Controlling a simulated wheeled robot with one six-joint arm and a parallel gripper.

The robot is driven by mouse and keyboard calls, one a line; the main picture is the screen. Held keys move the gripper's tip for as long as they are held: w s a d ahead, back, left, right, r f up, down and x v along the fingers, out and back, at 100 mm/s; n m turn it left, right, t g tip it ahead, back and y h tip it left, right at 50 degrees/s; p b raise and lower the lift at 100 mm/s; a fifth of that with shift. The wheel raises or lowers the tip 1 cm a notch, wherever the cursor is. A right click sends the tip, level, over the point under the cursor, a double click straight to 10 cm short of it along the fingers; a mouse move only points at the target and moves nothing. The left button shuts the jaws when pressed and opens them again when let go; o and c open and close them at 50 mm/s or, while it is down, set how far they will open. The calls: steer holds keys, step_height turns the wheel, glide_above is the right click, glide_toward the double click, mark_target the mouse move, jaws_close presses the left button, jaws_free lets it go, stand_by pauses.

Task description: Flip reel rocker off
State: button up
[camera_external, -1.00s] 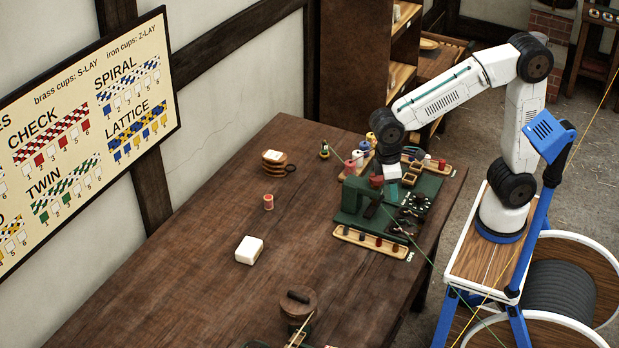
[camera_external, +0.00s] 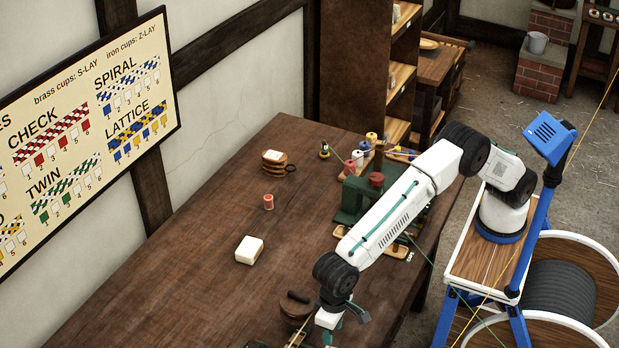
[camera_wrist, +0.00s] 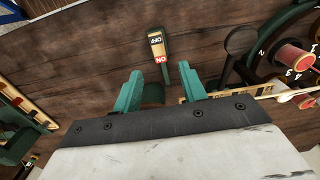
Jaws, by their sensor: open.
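The reel rocker (camera_wrist: 158,46) is a small dark-cased switch with a cream and red face. In the wrist view it lies just beyond my fingertips, near the middle, with OFF and ON lettering in a line. My gripper (camera_wrist: 160,82) is open, with its teal fingers either side of the line to the rocker and nothing between their tips. In the outside view my gripper (camera_external: 340,328) is low over the near end of the table, beside a round wooden piece with a dark handle (camera_external: 297,305). I cannot make out the rocker there.
In the wrist view a numbered green wheel with a red spool (camera_wrist: 292,57) and a dark round knob (camera_wrist: 241,40) stand right of the rocker. A white block (camera_external: 249,249) and an orange spool (camera_external: 268,201) lie on the table (camera_external: 190,270). A green machine (camera_external: 349,203) stands behind my arm.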

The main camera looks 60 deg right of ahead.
step_height(320, 180, down, 8)
steer(key=shift+d+r, duration=0.1)
steer(key=shift+r, duration=0.1)
